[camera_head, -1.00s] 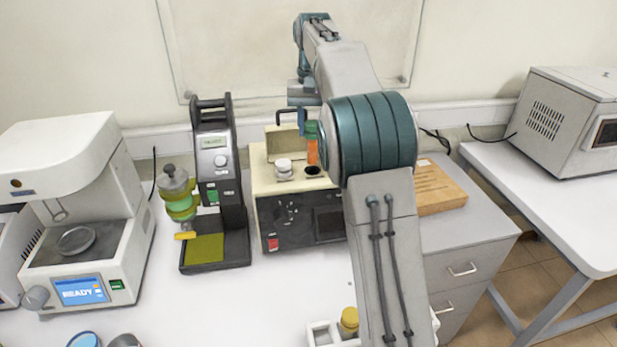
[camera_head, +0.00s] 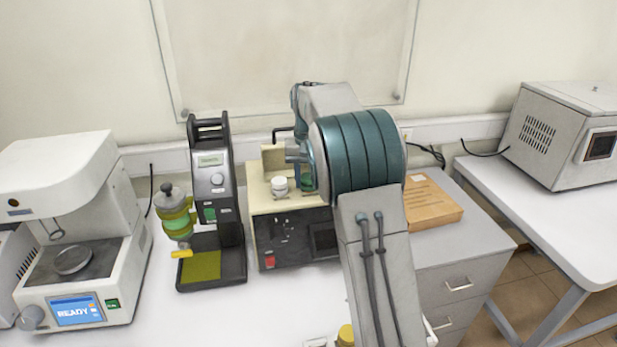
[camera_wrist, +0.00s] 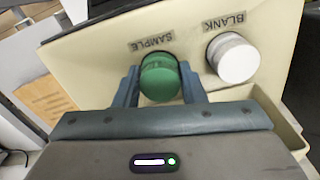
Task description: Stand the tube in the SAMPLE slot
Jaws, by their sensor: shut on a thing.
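The tube's green cap (camera_wrist: 160,78) sits between the fingers of my gripper (camera_wrist: 159,75) in the wrist view, just below the SAMPLE label (camera_wrist: 151,42). My gripper is shut on it. The cap covers the SAMPLE slot, and the tube's body is hidden, so I cannot tell how deep the tube sits. A white-capped tube (camera_wrist: 233,58) stands by the BLANK label (camera_wrist: 224,25). In the head view my gripper (camera_head: 304,178) is low over the top of the beige instrument (camera_head: 262,203), with a bit of green showing and my arm hiding most of it.
The instrument's raised lid (camera_head: 277,162) stands behind the slots. A black tester with a green-yellow vessel (camera_head: 175,215) is close on the left. A cardboard-coloured box (camera_head: 432,202) lies to the right. A white machine (camera_head: 75,230) stands at the far left.

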